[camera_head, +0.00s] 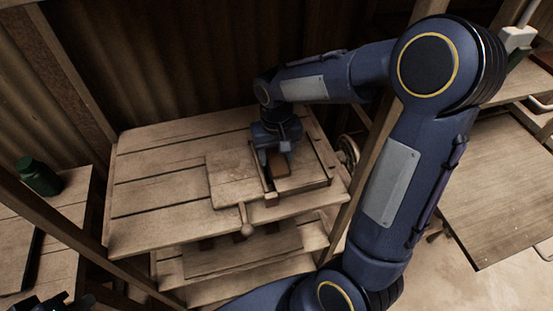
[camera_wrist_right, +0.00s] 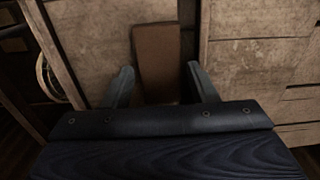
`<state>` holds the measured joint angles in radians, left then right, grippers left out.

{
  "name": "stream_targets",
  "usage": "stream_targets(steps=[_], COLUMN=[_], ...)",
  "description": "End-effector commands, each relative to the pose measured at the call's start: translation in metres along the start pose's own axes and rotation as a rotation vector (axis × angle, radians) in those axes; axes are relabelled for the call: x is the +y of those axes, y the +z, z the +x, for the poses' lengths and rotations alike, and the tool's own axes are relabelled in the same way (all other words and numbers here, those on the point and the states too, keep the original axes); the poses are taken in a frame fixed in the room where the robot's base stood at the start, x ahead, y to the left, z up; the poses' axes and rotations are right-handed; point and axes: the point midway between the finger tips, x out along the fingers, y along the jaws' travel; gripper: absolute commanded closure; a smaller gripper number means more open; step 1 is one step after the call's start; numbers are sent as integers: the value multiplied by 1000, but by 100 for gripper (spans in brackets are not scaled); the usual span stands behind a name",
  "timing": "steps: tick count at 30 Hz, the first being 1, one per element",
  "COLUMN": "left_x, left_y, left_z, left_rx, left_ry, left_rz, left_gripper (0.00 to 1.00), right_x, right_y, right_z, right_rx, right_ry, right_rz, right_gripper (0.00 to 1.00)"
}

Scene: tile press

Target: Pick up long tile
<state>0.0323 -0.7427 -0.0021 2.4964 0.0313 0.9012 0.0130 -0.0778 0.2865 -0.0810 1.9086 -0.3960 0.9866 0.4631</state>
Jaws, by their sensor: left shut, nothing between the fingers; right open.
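The long tile (camera_wrist_right: 157,50) is a brown block. It lies in the narrow recess of the wooden press on the table, and it also shows in the head view (camera_head: 281,167). My right gripper (camera_wrist_right: 159,80) points down over the tile. Its two fingers are open, one on each side of the tile's near end, with gaps visible between. I cannot tell how far down the fingertips reach. My left gripper (camera_head: 62,301) shows only as a dark part at the bottom left edge, shut and away from the table.
The plank table (camera_head: 150,190) carries the press, with a sliding board (camera_head: 230,177) and a knobbed handle (camera_head: 246,222). Wooden rails border the recess. A green jar (camera_head: 38,177) stands on a side table at left. Wooden posts rise beside the table.

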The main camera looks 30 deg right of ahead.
Motion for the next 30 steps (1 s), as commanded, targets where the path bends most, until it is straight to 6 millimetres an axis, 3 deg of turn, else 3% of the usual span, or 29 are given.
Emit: stream_targets(steps=[9,18,30], left_x=[0,0,0], left_y=[0,0,0], left_z=[0,0,0], left_rx=[0,0,0], left_ry=[0,0,0], left_rz=[0,0,0], left_gripper=[100,100,100], right_x=[0,0,0], right_y=[0,0,-1], right_z=[7,6,-4], right_rx=[2,2,4], right_ry=[-1,-1,-1], right_rz=[0,0,0], right_gripper=[47,87,88])
